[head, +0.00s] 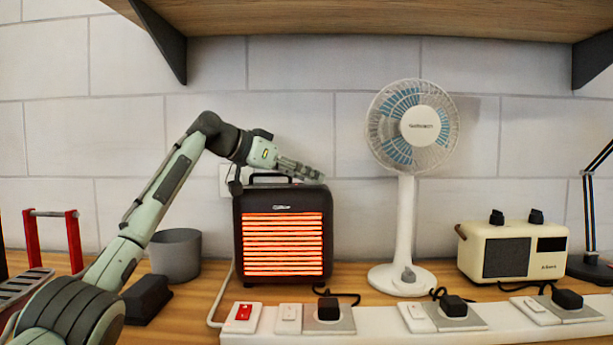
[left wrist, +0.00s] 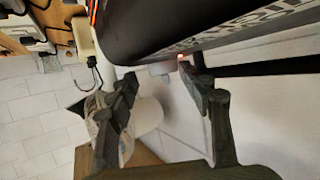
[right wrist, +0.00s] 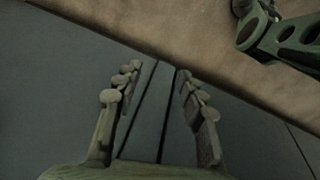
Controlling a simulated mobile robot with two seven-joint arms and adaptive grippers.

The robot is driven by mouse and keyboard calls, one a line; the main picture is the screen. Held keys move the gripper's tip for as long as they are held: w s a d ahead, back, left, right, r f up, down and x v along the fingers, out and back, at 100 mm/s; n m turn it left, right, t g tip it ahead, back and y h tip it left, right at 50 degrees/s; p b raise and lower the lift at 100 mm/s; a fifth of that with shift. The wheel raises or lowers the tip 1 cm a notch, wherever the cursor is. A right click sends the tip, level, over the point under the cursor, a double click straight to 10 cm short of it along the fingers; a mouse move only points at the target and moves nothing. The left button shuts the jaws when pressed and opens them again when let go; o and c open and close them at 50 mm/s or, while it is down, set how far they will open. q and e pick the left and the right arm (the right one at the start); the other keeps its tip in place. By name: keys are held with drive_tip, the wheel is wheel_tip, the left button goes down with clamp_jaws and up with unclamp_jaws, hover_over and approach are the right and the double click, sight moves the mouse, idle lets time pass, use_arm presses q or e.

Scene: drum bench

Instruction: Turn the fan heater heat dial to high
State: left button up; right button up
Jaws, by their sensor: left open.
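The fan heater (head: 240,245) is a dark box with a handle on top and a front grille glowing orange. It stands on the bench left of the fan. My left gripper (head: 303,170) is above the heater's top right, fingers pointing right. In the left wrist view, the heater's dark body (left wrist: 150,25) fills the top, and my open left gripper (left wrist: 165,82) is just below it. A small pale part (left wrist: 160,68) and a red glow sit between the fingertips; I cannot tell whether this is the heat dial. My right gripper (right wrist: 157,76) is open and empty.
A white fan (head: 406,225) and a cream radio (head: 513,252) stand to the right. A grey cup (head: 175,256) is left of the heater. A white power strip (head: 380,322) with switches and plugs runs along the front. A wooden shelf (head: 380,18) hangs above.

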use_arm(q)
drive_tip(key=v, duration=0.7)
drive_tip(key=shift+s+a+r, duration=0.1)
drive_tip(key=shift+a, duration=0.05)
use_arm(e)
drive_tip(key=shift+a, duration=0.15)
